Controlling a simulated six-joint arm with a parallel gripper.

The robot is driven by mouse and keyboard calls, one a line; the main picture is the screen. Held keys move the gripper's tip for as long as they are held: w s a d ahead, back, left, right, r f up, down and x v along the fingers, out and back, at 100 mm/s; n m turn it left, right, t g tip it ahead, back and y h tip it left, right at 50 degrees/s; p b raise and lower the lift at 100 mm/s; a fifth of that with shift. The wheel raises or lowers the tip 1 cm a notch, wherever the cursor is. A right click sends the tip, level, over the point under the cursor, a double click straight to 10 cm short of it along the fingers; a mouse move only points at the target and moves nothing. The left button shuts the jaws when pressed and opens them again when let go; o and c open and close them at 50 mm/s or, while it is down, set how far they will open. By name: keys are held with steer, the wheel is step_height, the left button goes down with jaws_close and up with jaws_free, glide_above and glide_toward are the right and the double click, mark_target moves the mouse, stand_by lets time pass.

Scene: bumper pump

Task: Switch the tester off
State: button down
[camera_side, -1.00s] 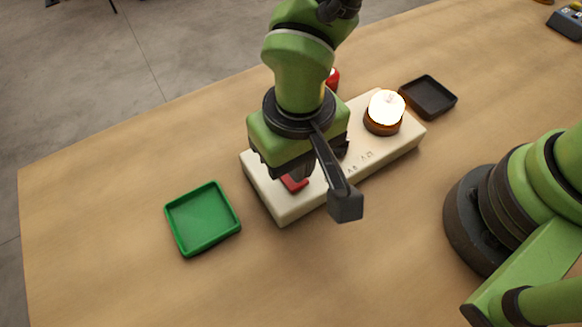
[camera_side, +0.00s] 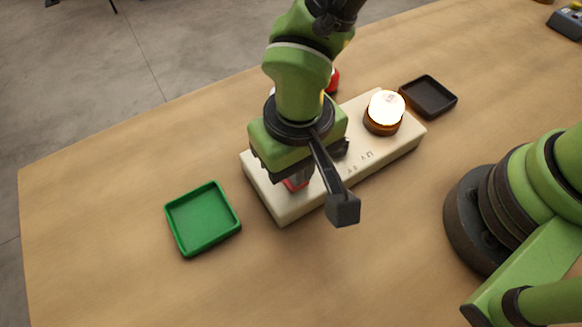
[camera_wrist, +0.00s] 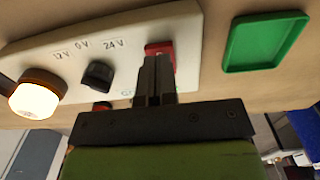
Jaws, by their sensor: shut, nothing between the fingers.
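The tester (camera_side: 372,156) is a long cream box on the table, with 12V, 0V and 24V marks in the wrist view. A red switch (camera_wrist: 160,47) sits near its end, partly hidden by my fingers; it also shows in the side view (camera_side: 297,184). My gripper (camera_wrist: 156,62) is shut and empty, fingertips at the red switch; I cannot tell whether they press on it. A lamp (camera_side: 385,108) at the tester's other end glows bright. A black selector knob (camera_wrist: 98,74) stands between lamp and switch.
An empty green tray (camera_side: 203,218) lies left of the tester. An empty black tray (camera_side: 428,97) lies beyond the lamp end. A red object (camera_side: 333,80) shows partly behind my arm. The table front is clear.

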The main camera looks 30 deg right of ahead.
steer(key=shift+f, duration=0.75)
stand_by(0.3)
steer(key=shift+r, duration=3.55)
steer(key=shift+w+d+r, duration=0.15)
steer(key=shift+r, duration=0.1)
steer(key=s+d+r+m+t+y, duration=0.1)
steer(key=d+r+m+t+y, duration=0.2)
steer(key=d+r, duration=1.3)
steer(key=s+d+r+m+t+h, duration=0.1)
steer(key=s+d+r+t, duration=0.1)
steer(key=s+d+t, duration=0.2)
steer(key=shift+s+d+r, duration=0.2)
steer(key=shift+s+d, duration=0.2)
steer(key=shift+s, duration=0.65)
